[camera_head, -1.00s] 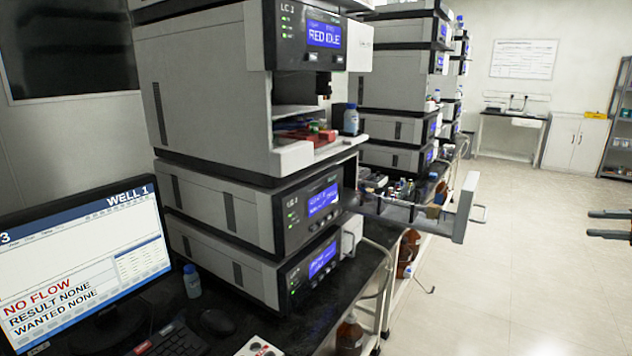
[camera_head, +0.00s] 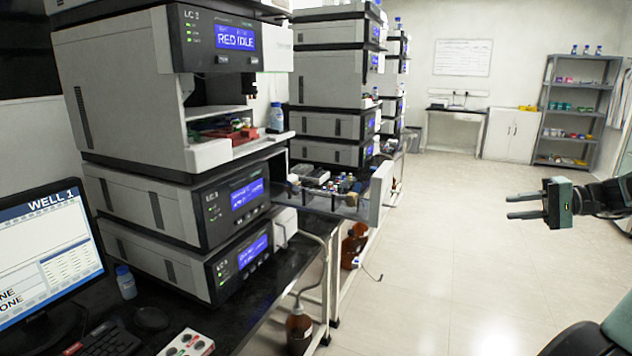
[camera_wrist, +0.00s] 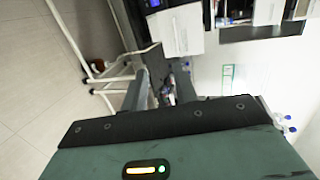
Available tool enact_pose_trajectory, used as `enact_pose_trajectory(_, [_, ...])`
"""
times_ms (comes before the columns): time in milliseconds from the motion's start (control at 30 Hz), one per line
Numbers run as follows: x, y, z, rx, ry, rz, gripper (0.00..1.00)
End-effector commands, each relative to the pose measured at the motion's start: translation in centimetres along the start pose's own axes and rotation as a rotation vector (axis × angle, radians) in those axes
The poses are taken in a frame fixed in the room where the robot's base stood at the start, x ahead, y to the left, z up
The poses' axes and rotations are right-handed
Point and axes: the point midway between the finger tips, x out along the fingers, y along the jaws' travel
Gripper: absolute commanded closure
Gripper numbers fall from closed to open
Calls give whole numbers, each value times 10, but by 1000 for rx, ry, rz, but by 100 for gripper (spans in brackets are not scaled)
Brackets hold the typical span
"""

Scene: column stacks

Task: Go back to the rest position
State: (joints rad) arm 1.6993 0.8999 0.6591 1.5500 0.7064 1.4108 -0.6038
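My gripper (camera_head: 522,206) is at the right of the head view, over the open floor and apart from the stacks. Its two fingers are spread with a gap between them, and nothing shows in the gap. In the wrist view the fingers (camera_wrist: 153,92) point toward the bench and stacks, with no object held between them.
A stack of LC units (camera_head: 160,100) stands on the black bench (camera_head: 255,310). An open drawer (camera_head: 380,192) juts out over the aisle. A monitor (camera_head: 45,255) stands at left. Brown bottles (camera_head: 299,328) sit below the bench. The floor (camera_head: 440,270) is clear; shelves (camera_head: 578,110) stand behind.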

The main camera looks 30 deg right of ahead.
Motion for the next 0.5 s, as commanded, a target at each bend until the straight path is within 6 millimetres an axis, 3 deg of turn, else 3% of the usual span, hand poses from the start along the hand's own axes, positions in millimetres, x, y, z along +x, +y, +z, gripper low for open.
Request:
enact_pose_trajectory(267, [76, -18, 14, 2, -146, 109, 71])
enact_pose_trajectory(367, [114, -25, 27, -4, -218, 170, 71])
enact_pose_trajectory(500, [180, -38, 60, -28, -348, 291, 71])
